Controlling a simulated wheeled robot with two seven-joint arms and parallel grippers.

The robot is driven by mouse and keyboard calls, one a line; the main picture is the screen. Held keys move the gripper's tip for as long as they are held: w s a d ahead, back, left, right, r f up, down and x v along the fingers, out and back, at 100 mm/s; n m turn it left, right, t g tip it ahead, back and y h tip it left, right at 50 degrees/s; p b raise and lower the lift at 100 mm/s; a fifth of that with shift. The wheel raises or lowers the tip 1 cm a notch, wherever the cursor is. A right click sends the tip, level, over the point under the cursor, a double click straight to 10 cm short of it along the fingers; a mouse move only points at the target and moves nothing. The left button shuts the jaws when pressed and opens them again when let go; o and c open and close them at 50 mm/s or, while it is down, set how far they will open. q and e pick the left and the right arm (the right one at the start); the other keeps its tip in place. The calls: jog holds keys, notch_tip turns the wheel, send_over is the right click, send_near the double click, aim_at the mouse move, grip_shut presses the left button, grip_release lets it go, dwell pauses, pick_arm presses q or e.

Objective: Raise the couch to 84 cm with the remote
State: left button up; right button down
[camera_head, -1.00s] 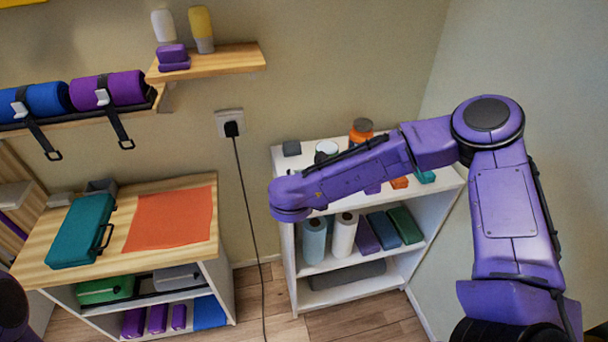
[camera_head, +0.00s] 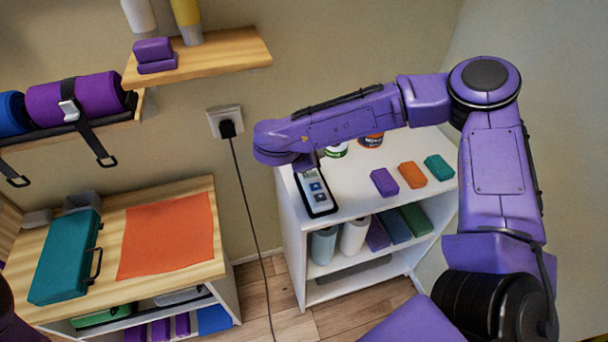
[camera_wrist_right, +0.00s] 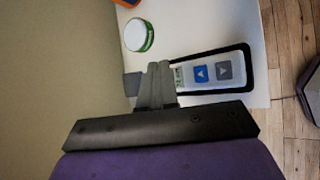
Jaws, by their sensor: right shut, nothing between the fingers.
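The remote (camera_head: 316,191) lies on the white shelf unit's top, near its front left corner, in a black frame. In the right wrist view the remote (camera_wrist_right: 211,84) shows a blue button (camera_wrist_right: 201,73), a grey button (camera_wrist_right: 224,70) and a small display partly behind my fingers, too small to read. My right gripper (camera_wrist_right: 160,68) is shut and empty, its fingertips beside the display end, left of the buttons; I cannot tell whether they touch the remote. In the head view my forearm hides most of that gripper. My left gripper is out of view. I cannot make out the couch surely.
The white shelf unit (camera_head: 350,195) also bears purple (camera_head: 384,182), orange (camera_head: 412,175) and teal (camera_head: 438,167) blocks, and a white-lidded tub (camera_wrist_right: 139,35). A wooden table (camera_head: 100,240) with a teal case (camera_head: 66,258) stands left. A black cable (camera_head: 246,200) hangs between them.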

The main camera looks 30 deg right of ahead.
aim_at(314, 188)
jog(key=f+b, duration=0.2)
jog(key=f, duration=0.2)
jog(key=f+b, duration=0.2)
jog(key=f, duration=0.2)
jog(key=shift+s+a, duration=0.15)
jog(key=shift+s, duration=0.05)
jog(key=shift+f+b, duration=0.35)
jog(key=shift+b, duration=0.25)
dwell(1.6)
jog(key=shift+f+b, duration=0.35)
jog(key=shift+b, duration=0.3)
